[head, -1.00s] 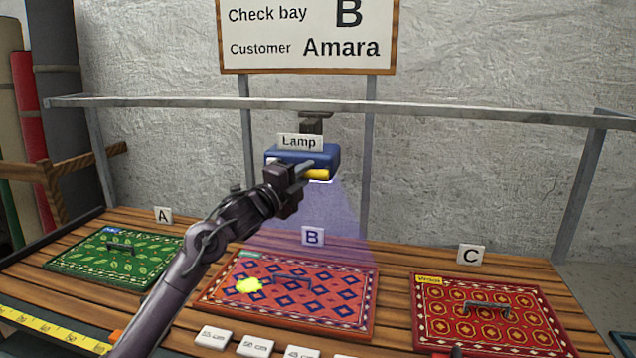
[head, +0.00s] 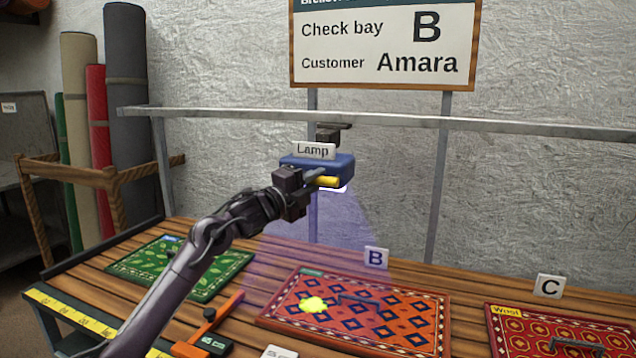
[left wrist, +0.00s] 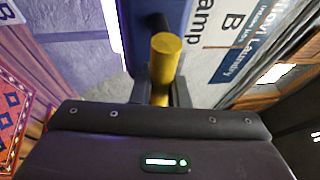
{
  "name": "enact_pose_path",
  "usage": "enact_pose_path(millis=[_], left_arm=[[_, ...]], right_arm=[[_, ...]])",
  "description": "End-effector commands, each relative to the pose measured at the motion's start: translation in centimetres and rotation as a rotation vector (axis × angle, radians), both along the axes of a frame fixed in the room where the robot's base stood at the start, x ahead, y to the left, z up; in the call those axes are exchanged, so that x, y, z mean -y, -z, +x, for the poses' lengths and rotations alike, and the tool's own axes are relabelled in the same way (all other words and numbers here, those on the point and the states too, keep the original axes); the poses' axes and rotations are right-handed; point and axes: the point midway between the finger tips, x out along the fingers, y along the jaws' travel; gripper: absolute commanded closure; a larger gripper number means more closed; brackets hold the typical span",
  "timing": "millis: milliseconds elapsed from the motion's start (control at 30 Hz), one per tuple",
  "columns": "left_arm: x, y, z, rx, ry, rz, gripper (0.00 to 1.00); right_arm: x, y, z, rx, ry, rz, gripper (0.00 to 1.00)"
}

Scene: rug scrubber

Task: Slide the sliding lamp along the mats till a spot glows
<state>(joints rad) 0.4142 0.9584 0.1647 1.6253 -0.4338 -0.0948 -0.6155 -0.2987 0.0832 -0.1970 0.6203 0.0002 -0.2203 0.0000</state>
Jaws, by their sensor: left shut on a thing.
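The sliding lamp (head: 343,167) is a blue box with a "Lamp" tag. It hangs from the rail (head: 400,121) and casts a faint violet beam downward. My left gripper (head: 318,179) is shut on the lamp's yellow handle (head: 328,181), which also shows between the fingers in the left wrist view (left wrist: 165,62). The orange-red patterned mat B (head: 385,318) lies below and to the right of the lamp. A bright yellow-green spot (head: 313,304) glows on its left part. The green mat A (head: 185,266) is partly behind my left arm. The red mat C (head: 560,336) is cut off at right.
A sign (head: 385,45) reads "Check bay B, Customer Amara". An orange-handled tool (head: 207,325) lies on the slatted table left of mat B. A yellow measuring tape (head: 75,312) runs along the front edge. Rolled rugs (head: 128,100) stand at the left.

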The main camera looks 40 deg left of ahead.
Motion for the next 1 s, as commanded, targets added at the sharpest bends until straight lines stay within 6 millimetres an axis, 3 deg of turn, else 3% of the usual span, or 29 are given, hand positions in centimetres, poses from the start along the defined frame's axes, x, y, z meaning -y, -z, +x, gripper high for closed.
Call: enact_pose_path(millis=[167, 200, 233, 633, 1000], left_arm=[[0.1, 0.0, 0.0, 0.000, 0.002, 0.000, 1.00], [0.1, 0.0, 0.0, 0.000, 0.003, 0.001, 0.80], [0.1, 0.0, 0.0, 0.000, 0.003, 0.001, 0.77], [-0.1, 0.4, -0.6, -0.001, 0.000, 0.002, 0.77], [-0.5, 1.5, -5.5, -0.003, 0.002, 0.003, 0.77]], right_arm=[[-0.1, 0.0, 0.0, 0.001, -0.001, 0.001, 0.64], [-0.1, 0.0, 0.0, 0.001, -0.001, 0.001, 0.64], [-0.1, 0.0, 0.0, 0.001, -0.001, 0.001, 0.64], [-0.6, 0.5, -0.1, 0.000, -0.003, 0.008, 0.64], [-0.6, 3.4, -0.1, -0.001, -0.002, 0.008, 0.64]])
